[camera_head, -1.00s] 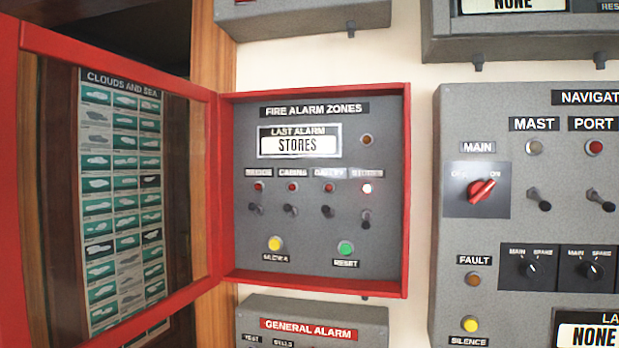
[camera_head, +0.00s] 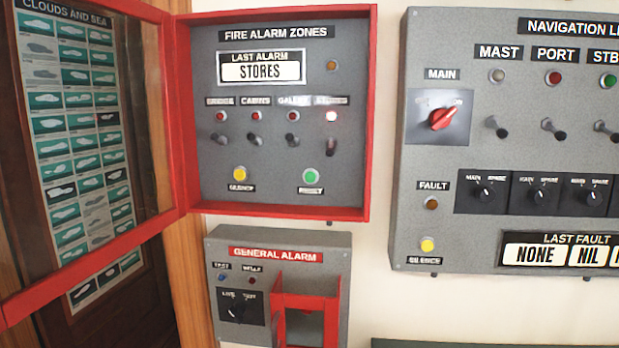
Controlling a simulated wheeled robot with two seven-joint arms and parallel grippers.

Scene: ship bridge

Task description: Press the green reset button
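The green reset button (camera_head: 311,176) is at the lower right of the grey fire alarm zones panel (camera_head: 215,150), with a small label under it. The panel sits in a red-framed box whose glazed door (camera_head: 183,110) stands swung open to the left. A yellow silence button (camera_head: 239,174) is to the left of the green one. The last alarm display (camera_head: 261,70) reads STORES. Neither of my grippers is in view.
Below is a general alarm box (camera_head: 213,262) with a red frame (camera_head: 306,292) on its front. To the right is the navigation lights panel (camera_head: 409,170) with switches and knobs. The open door's frame reaches to the left edge. Bare wall (camera_head: 384,120) separates the panels.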

